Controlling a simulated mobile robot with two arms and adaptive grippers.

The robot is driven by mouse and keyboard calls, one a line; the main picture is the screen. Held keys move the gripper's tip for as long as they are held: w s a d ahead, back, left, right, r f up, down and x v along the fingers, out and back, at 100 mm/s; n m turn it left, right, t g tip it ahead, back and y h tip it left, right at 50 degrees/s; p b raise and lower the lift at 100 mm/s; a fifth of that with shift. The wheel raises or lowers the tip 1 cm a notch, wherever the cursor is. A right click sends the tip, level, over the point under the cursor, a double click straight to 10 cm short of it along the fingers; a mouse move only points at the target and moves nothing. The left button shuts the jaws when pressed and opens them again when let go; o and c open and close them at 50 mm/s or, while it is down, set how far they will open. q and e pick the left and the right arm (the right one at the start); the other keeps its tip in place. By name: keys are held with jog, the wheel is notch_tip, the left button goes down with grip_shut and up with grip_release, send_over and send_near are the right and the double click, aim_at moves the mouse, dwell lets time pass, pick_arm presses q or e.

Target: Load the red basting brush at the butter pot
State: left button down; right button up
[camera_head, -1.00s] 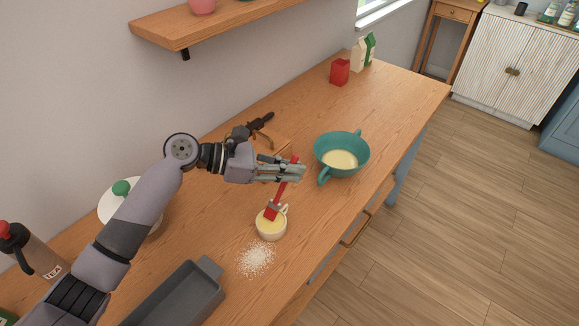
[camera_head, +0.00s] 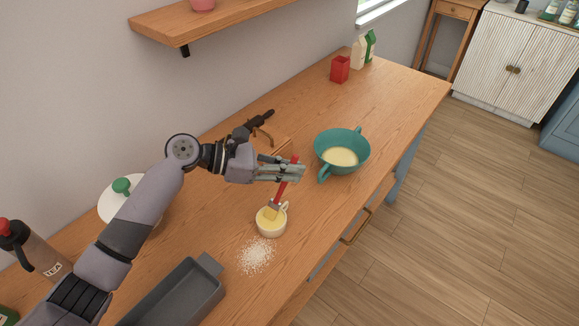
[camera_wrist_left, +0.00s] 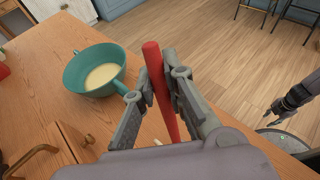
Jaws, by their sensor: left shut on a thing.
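My left gripper (camera_head: 300,172) is shut on the red handle of the basting brush (camera_head: 283,190). The brush points down, slightly tilted, and its yellow-coated head is at the mouth of the small white butter pot (camera_head: 271,232). Yellow butter shows inside the pot. Whether the bristle tips touch the butter is hard to tell. In the left wrist view the red handle (camera_wrist_left: 161,90) stands between the two finger pads, and the brush head and pot are hidden. My right gripper (camera_wrist_left: 287,108) shows at the right edge of that view, its jaws unclear.
A teal bowl (camera_head: 341,141) with pale yellow contents stands just beyond the gripper. White grains (camera_head: 257,255) lie in front of the pot, beside a grey baking tin (camera_head: 180,295). A white lidded dish (camera_head: 113,208) is at the left.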

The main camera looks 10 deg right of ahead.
pick_arm(q)
jog(key=shift+f, duration=0.1)
dwell(0.5)
jog(key=shift+s+f+p, duration=0.1)
jog(key=shift+f+p, duration=0.05)
jog(key=shift+p, duration=0.45)
dwell(1.4)
notch_tip(320, 180, up, 8)
jog(key=p, duration=0.9)
jog(key=shift+f, duration=0.25)
jog(key=shift+f, duration=0.1)
dwell(0.4)
